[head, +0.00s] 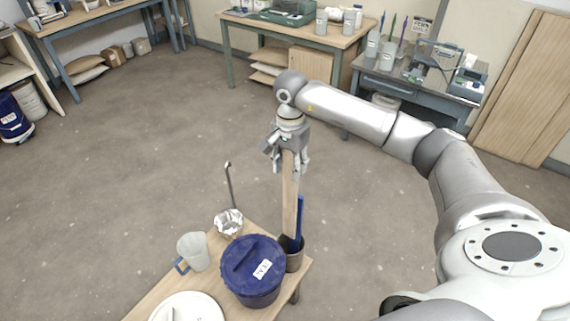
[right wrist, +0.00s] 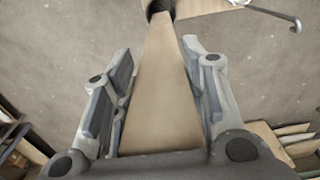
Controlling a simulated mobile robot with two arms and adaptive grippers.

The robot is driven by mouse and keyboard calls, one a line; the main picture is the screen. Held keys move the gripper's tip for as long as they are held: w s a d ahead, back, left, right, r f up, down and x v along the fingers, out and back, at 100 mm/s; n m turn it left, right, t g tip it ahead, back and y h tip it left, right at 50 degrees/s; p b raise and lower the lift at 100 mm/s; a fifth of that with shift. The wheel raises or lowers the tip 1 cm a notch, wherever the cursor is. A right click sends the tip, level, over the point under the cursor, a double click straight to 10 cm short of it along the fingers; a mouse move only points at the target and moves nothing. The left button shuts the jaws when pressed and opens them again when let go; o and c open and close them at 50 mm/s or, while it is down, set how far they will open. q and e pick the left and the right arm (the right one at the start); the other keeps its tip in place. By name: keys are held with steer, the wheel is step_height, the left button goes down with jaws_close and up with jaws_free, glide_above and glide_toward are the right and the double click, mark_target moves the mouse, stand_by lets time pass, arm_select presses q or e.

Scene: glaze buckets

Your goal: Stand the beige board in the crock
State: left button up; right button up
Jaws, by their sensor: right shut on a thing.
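My right gripper (head: 286,162) is shut on the upper part of the beige board (head: 290,200), which hangs upright below it. The board also shows between the fingers in the right wrist view (right wrist: 162,90). The crock (head: 294,260) is a small brownish pot at the right corner of the low table, partly hidden by the blue bucket. The board's lower end is at the crock's dark mouth (right wrist: 160,6); how deep it sits is hidden. A blue-handled tool (head: 299,218) stands in the crock beside the board. My left gripper is not in view.
The lidded blue bucket (head: 253,272) stands close left of the crock. A clear jug (head: 193,251), a metal bowl (head: 228,222) with a ladle (head: 230,185) and a white round item (head: 187,308) share the table (head: 145,306). Workbenches stand at the back; the floor between is clear.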

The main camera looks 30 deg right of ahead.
mark_target(290, 187)
steer(key=shift+f, duration=0.45)
steer(key=shift+f+b, duration=1.4)
steer(key=shift+f, duration=0.75)
steer(key=shift+f+b, duration=1.6)
steer(key=shift+f, duration=0.1)
